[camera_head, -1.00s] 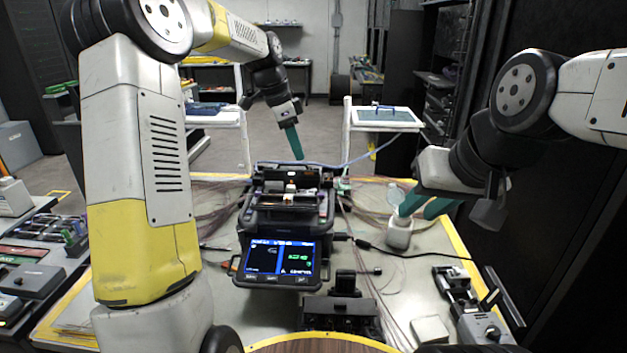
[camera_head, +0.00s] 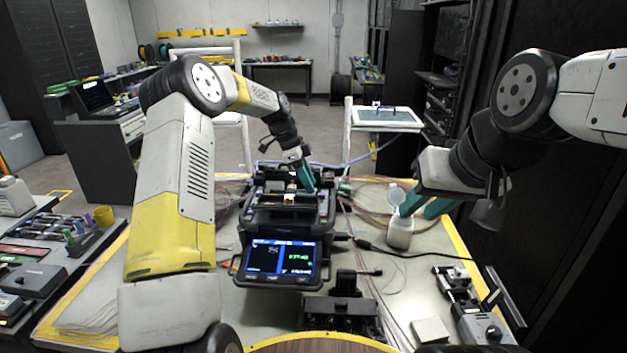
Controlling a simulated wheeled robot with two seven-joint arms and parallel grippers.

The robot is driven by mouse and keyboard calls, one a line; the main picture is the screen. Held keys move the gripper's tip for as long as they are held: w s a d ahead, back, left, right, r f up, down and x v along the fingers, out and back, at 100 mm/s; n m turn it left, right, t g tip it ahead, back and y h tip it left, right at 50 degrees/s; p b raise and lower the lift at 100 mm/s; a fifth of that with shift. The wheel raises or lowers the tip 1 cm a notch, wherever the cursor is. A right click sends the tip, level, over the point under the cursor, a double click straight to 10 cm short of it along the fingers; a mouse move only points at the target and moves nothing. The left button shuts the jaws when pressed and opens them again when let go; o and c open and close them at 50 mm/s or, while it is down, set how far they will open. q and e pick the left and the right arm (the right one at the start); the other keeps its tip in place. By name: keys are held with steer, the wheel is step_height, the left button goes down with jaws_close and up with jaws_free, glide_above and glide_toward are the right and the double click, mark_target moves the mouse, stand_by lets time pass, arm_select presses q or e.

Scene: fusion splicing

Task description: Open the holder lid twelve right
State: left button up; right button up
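The fusion splicer (camera_head: 285,225) stands in the middle of the table with its screen lit. Its top working area, where the holders are, shows small parts (camera_head: 283,197) in a row. My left gripper (camera_head: 309,186) has teal fingers pointing down at the right part of this area, at or just above the holders. I cannot tell whether it touches a lid, and the lids are too small to read as open or shut. My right gripper (camera_head: 416,208) has teal fingers beside a white bottle with a raised cap (camera_head: 399,233), right of the splicer. Its finger gap is unclear.
A black device (camera_head: 342,312) stands at the table's front. Another black and grey tool (camera_head: 462,300) and a small white block (camera_head: 430,331) lie at front right. Cables run right of the splicer. Tools and a tray (camera_head: 60,235) lie on the left.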

arm_select(q)
steer(key=shift+d+f, duration=0.15)
steer(key=shift+f, duration=0.2)
jaws_close()
